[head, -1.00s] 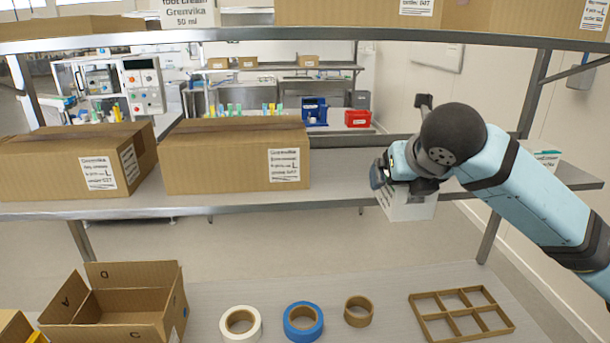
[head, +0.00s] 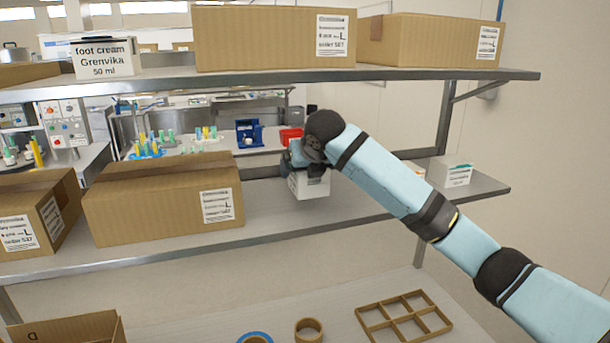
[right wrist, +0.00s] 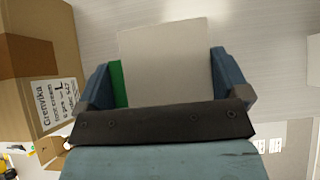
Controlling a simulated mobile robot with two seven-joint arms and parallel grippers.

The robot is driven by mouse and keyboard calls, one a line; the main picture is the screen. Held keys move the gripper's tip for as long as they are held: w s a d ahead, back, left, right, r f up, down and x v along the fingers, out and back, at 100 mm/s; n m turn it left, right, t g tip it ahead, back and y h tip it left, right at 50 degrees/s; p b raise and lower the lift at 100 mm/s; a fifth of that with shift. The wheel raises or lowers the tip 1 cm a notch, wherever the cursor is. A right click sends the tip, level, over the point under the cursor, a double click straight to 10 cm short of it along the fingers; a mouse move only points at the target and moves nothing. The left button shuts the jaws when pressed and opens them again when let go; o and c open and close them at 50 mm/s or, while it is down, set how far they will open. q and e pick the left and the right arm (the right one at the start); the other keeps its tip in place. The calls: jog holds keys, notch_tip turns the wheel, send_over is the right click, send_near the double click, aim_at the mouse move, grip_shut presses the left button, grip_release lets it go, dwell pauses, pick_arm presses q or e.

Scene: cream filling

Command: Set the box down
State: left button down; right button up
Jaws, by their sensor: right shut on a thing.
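A small white box (head: 311,185) is in my right gripper (head: 300,165), over the middle shelf (head: 270,215), to the right of a large cardboard box. In the right wrist view the white box (right wrist: 165,65) sits between the two blue fingers of the gripper (right wrist: 165,85), which are shut on it. The head view does not clearly show whether the box touches the shelf. My left gripper is in no view.
A cardboard box (head: 160,200) stands left of the held box. Another white box (head: 450,171) stands at the shelf's right end. The upper shelf (head: 420,74) carries more boxes. A cardboard divider (head: 402,317) and tape rolls lie below. The shelf's front right is bare.

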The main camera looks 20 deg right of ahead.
jog(key=shift+f+p, duration=0.7)
jog(key=shift+f, duration=1.15)
jog(key=o, duration=0.6)
jog(key=b+v, duration=0.3)
jog(key=v, duration=0.9)
